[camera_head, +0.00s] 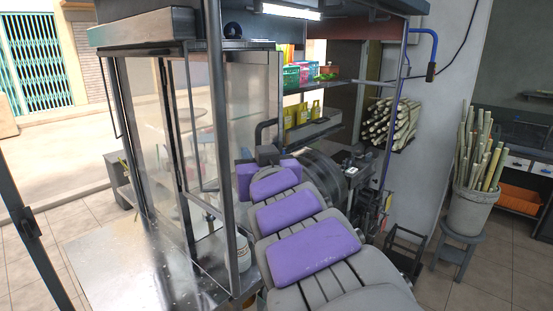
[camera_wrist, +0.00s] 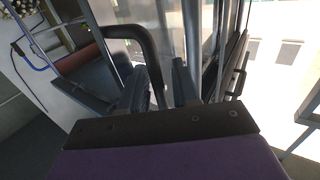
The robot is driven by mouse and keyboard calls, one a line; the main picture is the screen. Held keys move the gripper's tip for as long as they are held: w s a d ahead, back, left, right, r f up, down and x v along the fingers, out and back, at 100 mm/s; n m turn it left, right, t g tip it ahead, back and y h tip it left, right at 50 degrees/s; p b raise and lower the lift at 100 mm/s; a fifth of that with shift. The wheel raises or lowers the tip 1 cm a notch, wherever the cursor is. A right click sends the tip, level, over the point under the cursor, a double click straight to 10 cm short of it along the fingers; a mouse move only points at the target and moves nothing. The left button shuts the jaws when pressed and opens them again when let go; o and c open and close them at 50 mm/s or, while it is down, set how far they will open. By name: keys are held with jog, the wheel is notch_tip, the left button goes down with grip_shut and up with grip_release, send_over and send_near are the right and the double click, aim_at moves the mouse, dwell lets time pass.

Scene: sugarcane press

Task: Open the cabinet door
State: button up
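The glass-sided cabinet (camera_head: 215,165) with dark metal frames stands left of my arm in the head view. A slim black handle (camera_head: 112,110) shows on its far-left frame. In the wrist view, glass panels and frame posts (camera_wrist: 195,40) fill the upper middle, with a dark handle (camera_wrist: 241,75) at the right.
Shelves with yellow bottles (camera_head: 303,115) and colored baskets (camera_head: 291,76) are behind my arm. A pot of canes (camera_head: 473,210) stands on a stool (camera_head: 457,248) at the right. Open tiled floor lies at the lower right. A dark post (camera_head: 30,230) stands at far left.

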jog(key=shift+s, duration=0.15)
jog(key=v, duration=1.7)
jog(key=d+f+m+g+h, duration=0.1)
jog(key=d+f+g+h, duration=0.35)
jog(key=f, duration=0.65)
jog(key=d+f+m+g+h, duration=0.2)
jog(key=d+f+g, duration=0.4)
jog(key=f, duration=0.5)
jog(key=s+d+f+g, duration=0.2)
jog(key=s+f+g, duration=0.2)
jog(key=s, duration=0.4)
jog(key=s+d+f+g, duration=0.2)
jog(key=s+f+g, duration=0.2)
jog(key=s+f, duration=0.3)
jog(key=shift+s+d+m+y, duration=0.35)
jog(key=shift+s+y, duration=0.1)
jog(key=shift+s, duration=0.3)
